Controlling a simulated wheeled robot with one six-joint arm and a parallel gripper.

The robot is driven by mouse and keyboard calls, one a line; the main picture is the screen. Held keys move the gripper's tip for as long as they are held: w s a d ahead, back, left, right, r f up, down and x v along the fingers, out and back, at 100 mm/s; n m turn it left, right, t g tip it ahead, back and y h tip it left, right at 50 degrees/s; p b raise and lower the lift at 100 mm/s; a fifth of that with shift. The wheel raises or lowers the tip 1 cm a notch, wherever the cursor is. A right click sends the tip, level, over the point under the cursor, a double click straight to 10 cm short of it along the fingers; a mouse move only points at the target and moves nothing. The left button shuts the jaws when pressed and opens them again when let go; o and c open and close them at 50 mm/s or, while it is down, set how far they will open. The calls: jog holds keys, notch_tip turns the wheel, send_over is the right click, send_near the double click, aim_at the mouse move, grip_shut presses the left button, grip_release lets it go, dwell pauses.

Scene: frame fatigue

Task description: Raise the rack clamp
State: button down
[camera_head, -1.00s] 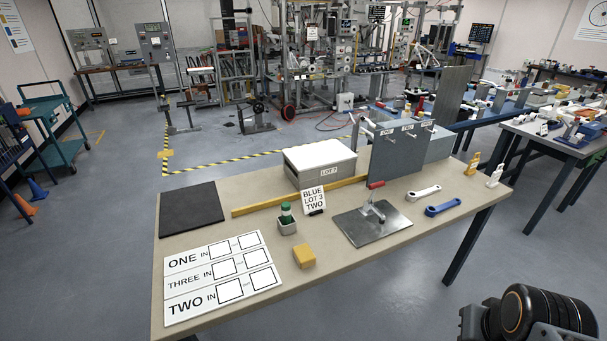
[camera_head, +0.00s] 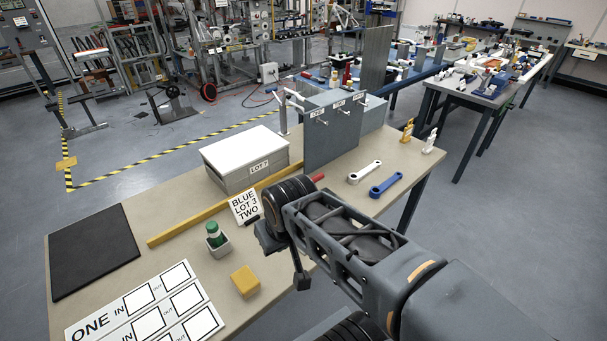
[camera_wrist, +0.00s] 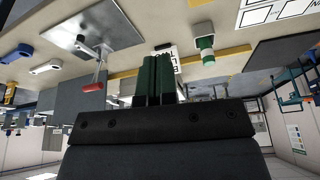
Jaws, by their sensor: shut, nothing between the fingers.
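A clamp with a red handle (camera_wrist: 93,87) stands on a bare metal plate (camera_wrist: 65,18) in the wrist view, which shows the bench upside down. In the head view only the red handle's end (camera_head: 318,178) shows past my arm; the rest of the clamp and the plate are hidden. My gripper (camera_wrist: 157,58) has green fingers, closed together and empty. In the wrist view the clamp is left of the fingers and apart from them. The fingers partly cover a printed card (camera_wrist: 168,55). In the head view my arm reaches over the bench from the lower right.
A grey panel (camera_head: 330,139) with hooks and a lidded box (camera_head: 243,165) stand at the back. A white wrench (camera_head: 365,171) and a blue wrench (camera_head: 386,185) lie right. A green-capped bottle (camera_head: 214,233) and yellow block (camera_head: 245,281) are left of my arm.

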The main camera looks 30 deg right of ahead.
jog(key=w+d+r+m, duration=0.1)
jog(key=w+d+m, duration=0.4)
jog(key=d+m, duration=0.3)
jog(key=w+d+r+m+p, duration=0.1)
jog(key=w+d+m, duration=0.4)
jog(key=d, duration=1.2)
jog(key=m, duration=0.3)
jog(key=shift+r+t+y, duration=0.15)
jog(key=shift+t+y, duration=0.15)
jog(key=shift+y, duration=0.1)
jog(key=shift+a, duration=0.1)
jog(key=w+a+f+p, duration=0.1)
jog(key=w+f+p, duration=0.1)
jog(key=w+f, duration=0.5)
jog(key=shift+x, duration=1.2)
